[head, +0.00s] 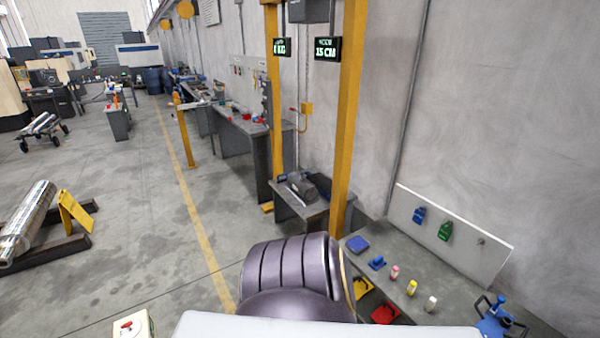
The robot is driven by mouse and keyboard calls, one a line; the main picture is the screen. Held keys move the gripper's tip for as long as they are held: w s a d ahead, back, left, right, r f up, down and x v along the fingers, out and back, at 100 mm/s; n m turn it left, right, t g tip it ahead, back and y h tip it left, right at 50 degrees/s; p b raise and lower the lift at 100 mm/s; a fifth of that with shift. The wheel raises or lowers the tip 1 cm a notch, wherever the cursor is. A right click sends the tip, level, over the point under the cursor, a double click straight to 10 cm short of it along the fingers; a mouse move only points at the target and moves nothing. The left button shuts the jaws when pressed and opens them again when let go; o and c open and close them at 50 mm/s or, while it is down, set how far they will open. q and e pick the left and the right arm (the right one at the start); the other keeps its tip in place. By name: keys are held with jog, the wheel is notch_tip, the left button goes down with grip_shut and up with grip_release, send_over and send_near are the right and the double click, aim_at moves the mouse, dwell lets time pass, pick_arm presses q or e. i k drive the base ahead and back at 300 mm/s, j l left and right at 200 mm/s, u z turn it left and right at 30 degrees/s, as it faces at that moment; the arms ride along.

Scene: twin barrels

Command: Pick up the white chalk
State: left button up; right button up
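The white chalk (430,304) is a small, short, whitish piece standing on the grey workbench (455,290) at the lower right. A yellow chalk-like piece (411,288) and a pink one (395,272) stand behind it in a slanting row. Neither of my grippers shows in the head view, so their states and distances from the chalk cannot be seen.
A blue device with dark handles (495,320) stands right of the chalk. Blue items (357,244) lie at the bench's far end. A white board (450,235) stands behind. Red and yellow bins (384,313) sit at the bench's front. Open floor lies left.

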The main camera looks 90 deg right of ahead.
aim_at(431, 302)
jog(key=z, duration=0.55)
jog(key=l+z, duration=0.15)
jog(key=z, duration=0.9)
jog(key=l+z, duration=0.1)
jog(key=z, duration=0.45)
jog(key=i+z, duration=0.1)
jog(key=z, duration=0.95)
jog(key=i+z, duration=0.1)
jog(key=z, duration=1)
jog(key=i, duration=0.05)
